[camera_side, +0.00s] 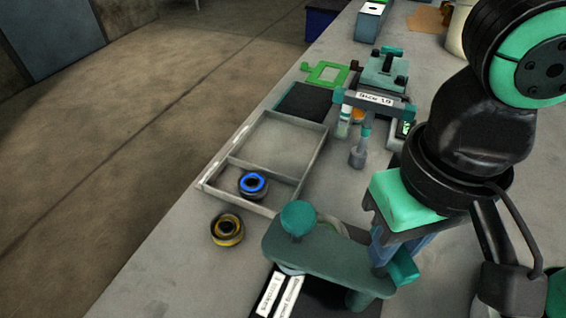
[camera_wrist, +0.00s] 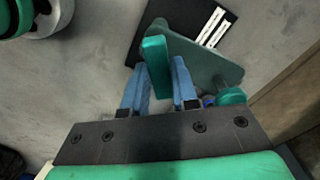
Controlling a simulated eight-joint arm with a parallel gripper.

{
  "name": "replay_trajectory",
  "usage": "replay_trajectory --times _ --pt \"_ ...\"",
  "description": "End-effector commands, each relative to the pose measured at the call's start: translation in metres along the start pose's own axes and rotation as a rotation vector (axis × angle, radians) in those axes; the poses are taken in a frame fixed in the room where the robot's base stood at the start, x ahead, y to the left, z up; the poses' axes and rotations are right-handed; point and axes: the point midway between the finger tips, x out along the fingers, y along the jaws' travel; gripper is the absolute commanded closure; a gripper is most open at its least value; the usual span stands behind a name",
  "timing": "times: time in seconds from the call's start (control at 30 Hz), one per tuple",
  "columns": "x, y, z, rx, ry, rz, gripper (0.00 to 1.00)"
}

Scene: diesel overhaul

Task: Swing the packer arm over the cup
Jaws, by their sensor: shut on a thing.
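The packer arm (camera_side: 325,262) is a flat teal bar above a black base plate (camera_side: 262,300) with white labels; a round teal knob (camera_side: 298,217) stands on its left end. In the wrist view the bar (camera_wrist: 205,62) runs beside the fingers toward the knob (camera_wrist: 231,96). My gripper (camera_side: 385,258) is at the bar's right end. Its blue fingers (camera_wrist: 160,72) are shut on the upright green handle (camera_wrist: 154,60). A pale rounded rim shows partly under the knob end of the bar; I cannot tell whether it is the cup, as the bar hides most of it.
A divided grey tray (camera_side: 270,145) holds a blue-ringed bearing (camera_side: 253,185). A yellow-ringed bearing (camera_side: 227,229) lies on the bench in front. A teal press-like fixture (camera_side: 383,72), small bottles and a green frame (camera_side: 326,73) stand farther back. Bare bench lies at the front left.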

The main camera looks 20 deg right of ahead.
Motion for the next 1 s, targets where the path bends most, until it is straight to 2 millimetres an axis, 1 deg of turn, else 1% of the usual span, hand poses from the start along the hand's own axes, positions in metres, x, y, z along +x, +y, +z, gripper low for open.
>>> replay_trajectory --times 0.2,0.27,0.4,0.5,0.83,0.87,1.0 --pt "-0.0004 0.0 0.0 0.021 0.0 0.001 1.0" --pt "-0.0004 0.0 0.0 0.081 0.0 0.001 1.0" --pt "-0.0004 0.0 -0.0001 0.281 0.0 0.001 1.0" --pt "-0.0004 0.0 -0.0001 0.368 0.0 0.001 1.0" --pt "-0.0005 0.0 -0.0001 0.408 0.0 0.001 1.0" --pt "-0.0005 0.0 -0.0001 0.435 0.0 0.001 1.0" --pt "-0.0005 0.0 -0.0001 0.632 0.0 0.001 1.0"
